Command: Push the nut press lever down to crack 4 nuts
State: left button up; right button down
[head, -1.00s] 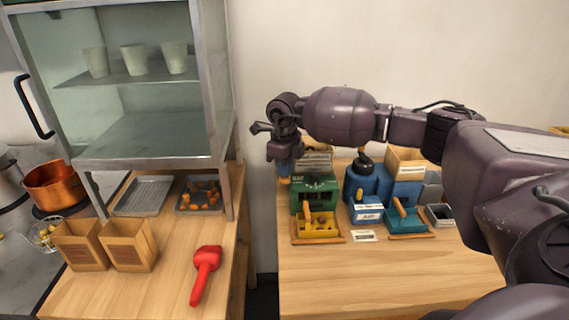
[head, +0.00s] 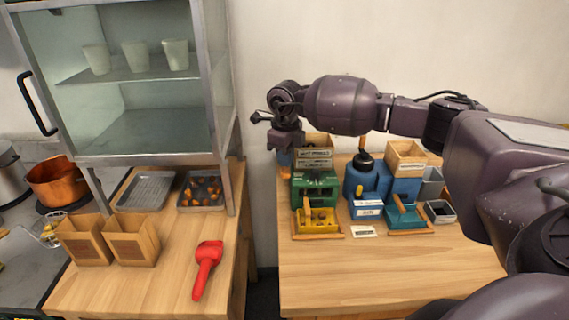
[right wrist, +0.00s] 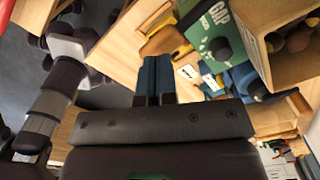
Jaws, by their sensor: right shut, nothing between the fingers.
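The green nut press (head: 315,190) stands at the left of the right-hand table. A yellow tray (head: 318,222) sits at its front. In the right wrist view the press's green side (right wrist: 218,35) lies right of the fingers, and a wooden hopper (right wrist: 262,25) with brown nuts (right wrist: 290,40) stands beyond. My right gripper (head: 285,160) points down at the press's left side, shut and empty. Its blue fingers also show in the wrist view (right wrist: 155,75). An orange-tan piece (head: 285,173), perhaps the lever end, shows just below the fingers. I cannot tell whether they touch. My left gripper is out of view.
A blue machine (head: 367,180) with a teal tray (head: 405,217) stands right of the press. The table front is clear. On the left table are two wooden boxes (head: 133,240), a red scoop (head: 207,268) and a tray of nuts (head: 201,191) under a glass cabinet.

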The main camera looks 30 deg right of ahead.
aim_at(286, 170)
jog(key=shift+f+b, duration=0.4)
jog(key=shift+f, duration=0.55)
jog(key=shift+f+b, duration=0.55)
jog(key=shift+f, duration=0.55)
jog(key=shift+s+a+f+b, duration=0.15)
jog(key=shift+f+b, duration=0.25)
jog(key=shift+f, duration=0.8)
